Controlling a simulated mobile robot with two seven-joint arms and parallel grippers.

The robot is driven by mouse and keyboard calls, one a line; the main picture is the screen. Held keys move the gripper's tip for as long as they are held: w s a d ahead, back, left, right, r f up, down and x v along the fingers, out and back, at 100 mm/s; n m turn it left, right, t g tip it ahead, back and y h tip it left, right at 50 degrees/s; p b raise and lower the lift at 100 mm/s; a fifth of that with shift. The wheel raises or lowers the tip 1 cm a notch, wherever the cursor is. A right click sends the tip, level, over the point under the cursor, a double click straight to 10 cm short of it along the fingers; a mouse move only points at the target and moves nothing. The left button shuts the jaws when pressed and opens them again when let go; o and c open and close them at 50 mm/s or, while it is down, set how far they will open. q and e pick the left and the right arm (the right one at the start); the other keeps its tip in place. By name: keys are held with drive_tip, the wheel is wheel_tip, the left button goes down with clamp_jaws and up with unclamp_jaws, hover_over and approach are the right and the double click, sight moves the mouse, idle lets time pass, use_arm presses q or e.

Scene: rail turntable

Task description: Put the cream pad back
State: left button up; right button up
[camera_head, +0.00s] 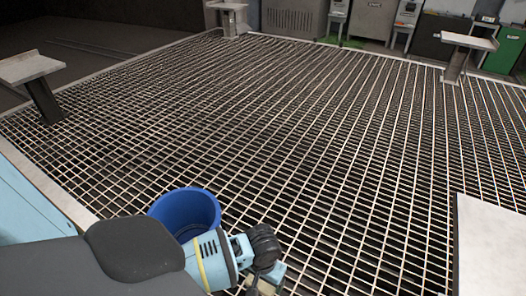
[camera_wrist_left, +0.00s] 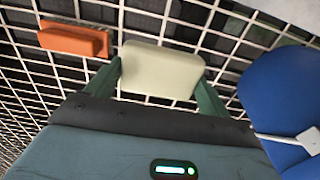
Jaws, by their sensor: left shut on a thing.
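The cream pad (camera_wrist_left: 160,70) is a pale block with rounded edges, held between the two green fingers of my left gripper (camera_wrist_left: 162,80) in the left wrist view. The fingers press on its two ends. My right gripper is in neither view.
An orange block (camera_wrist_left: 75,40) lies on the grating left of the pad in the wrist view. The blue bucket also fills the right side there (camera_wrist_left: 275,85). Pedestals (camera_head: 40,78) stand around the edges. The middle of the grating (camera_head: 290,130) is clear.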

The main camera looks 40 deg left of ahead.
sight(262, 286)
use_arm(q)
wheel_tip(262, 286, down, 5)
drive_tip(key=shift+s+r+b, duration=0.1)
drive_tip(key=shift+b, duration=0.75)
drive_tip(key=shift+f, duration=0.35)
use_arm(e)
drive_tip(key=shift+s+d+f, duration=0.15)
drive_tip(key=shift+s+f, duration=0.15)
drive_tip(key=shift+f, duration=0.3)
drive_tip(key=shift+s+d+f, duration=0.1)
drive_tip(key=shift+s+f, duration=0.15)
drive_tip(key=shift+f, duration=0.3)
use_arm(q)
drive_tip(key=shift+f+b, duration=0.95)
drive_tip(key=shift+f, duration=1)
drive_tip(key=shift+r, duration=0.1)
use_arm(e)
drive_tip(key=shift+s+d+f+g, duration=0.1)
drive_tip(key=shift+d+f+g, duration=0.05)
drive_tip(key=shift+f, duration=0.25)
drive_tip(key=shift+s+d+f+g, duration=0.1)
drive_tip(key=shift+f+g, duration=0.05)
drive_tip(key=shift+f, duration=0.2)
use_arm(q)
drive_tip(key=o, duration=0.8)
drive_tip(key=shift+f, duration=0.2)
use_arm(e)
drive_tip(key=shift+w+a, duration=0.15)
